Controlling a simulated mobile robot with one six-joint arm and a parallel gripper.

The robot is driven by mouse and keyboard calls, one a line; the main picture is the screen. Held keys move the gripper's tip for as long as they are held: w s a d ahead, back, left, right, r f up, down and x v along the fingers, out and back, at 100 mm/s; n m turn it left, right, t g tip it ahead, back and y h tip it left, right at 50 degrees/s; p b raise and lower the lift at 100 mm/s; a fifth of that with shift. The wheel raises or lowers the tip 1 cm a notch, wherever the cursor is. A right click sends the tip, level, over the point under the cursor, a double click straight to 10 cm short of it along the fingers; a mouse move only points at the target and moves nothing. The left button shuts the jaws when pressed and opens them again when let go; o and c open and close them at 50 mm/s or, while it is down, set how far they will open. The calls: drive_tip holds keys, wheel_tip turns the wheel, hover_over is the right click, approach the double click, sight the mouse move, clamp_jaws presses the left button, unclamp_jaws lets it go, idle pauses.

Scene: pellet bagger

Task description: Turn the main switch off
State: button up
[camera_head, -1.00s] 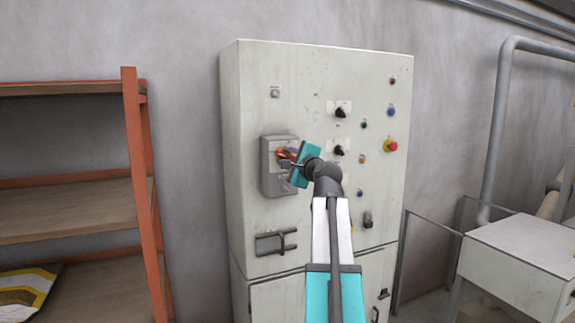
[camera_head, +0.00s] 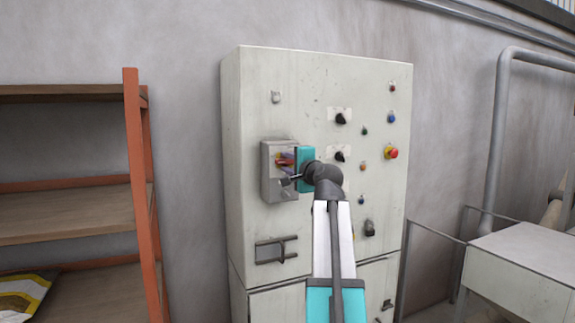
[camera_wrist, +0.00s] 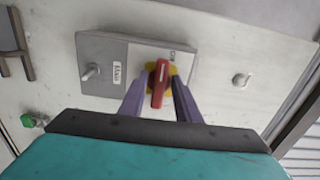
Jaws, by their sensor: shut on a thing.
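The main switch is a red rotary handle on a yellow plate (camera_wrist: 159,84), set on a grey box (camera_head: 271,188) on the cabinet's front. In the wrist view the handle stands along the picture's up-down direction, with a small label beside it too small to read surely. My gripper (camera_wrist: 160,97) has its two purple fingers on either side of the red handle and is shut on it. In the head view my gripper (camera_head: 285,164) reaches the box from the right and partly hides the handle.
The pale cabinet (camera_head: 295,90) carries several knobs and buttons, including a red emergency button (camera_head: 391,153). A lever handle (camera_head: 277,249) sits below the switch box. An orange shelf rack (camera_head: 142,180) stands at the left, a pale machine (camera_head: 525,250) at the right.

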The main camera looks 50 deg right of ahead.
drive_tip(key=o, duration=0.7)
drive_tip(key=b+v, duration=0.2)
drive_tip(key=v, duration=1.1)
drive_tip(key=shift+s, duration=0.35)
drive_tip(key=shift+a+f, duration=0.1)
drive_tip(key=shift+a, duration=0.05)
